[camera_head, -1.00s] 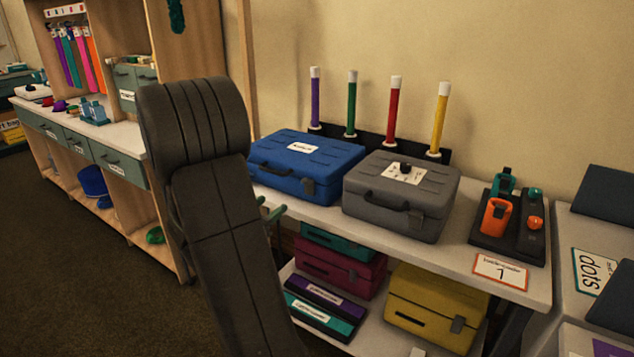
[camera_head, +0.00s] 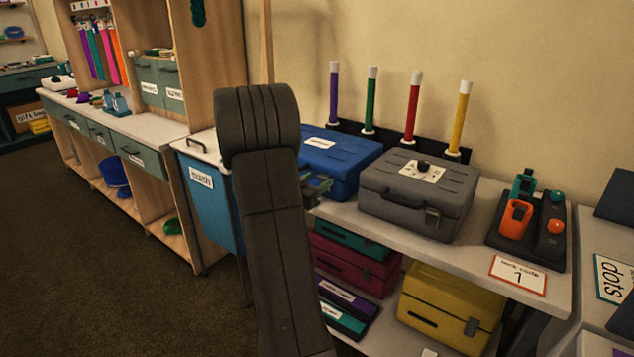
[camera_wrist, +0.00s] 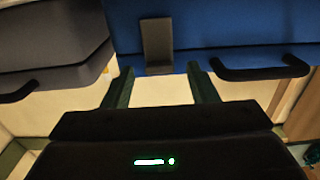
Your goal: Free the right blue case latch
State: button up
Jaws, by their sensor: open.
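The blue case (camera_head: 350,158) stands on the shelf top, partly hidden by my arm in the head view. Its front fills the top of the wrist view (camera_wrist: 225,22). A dark grey latch (camera_wrist: 157,45) lies on that front, with the black handle (camera_wrist: 262,69) to its right in this view. My gripper (camera_wrist: 162,75) is open, its two green fingers apart and empty. The latch lies between the lines of the fingers, just beyond the tips; contact cannot be told. In the head view my gripper (camera_head: 317,190) is at the case's front and covers the latch area.
A grey case (camera_head: 418,192) stands close to the blue one, and its edge shows in the wrist view (camera_wrist: 50,45). Coloured tubes stand behind. A yellow case (camera_head: 450,305) and other cases sit on the lower shelf. A blue bin (camera_head: 208,195) stands left of my arm.

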jog(key=shift+w+d, duration=0.2)
jog(key=c, duration=1)
jog(key=shift+f, duration=0.1)
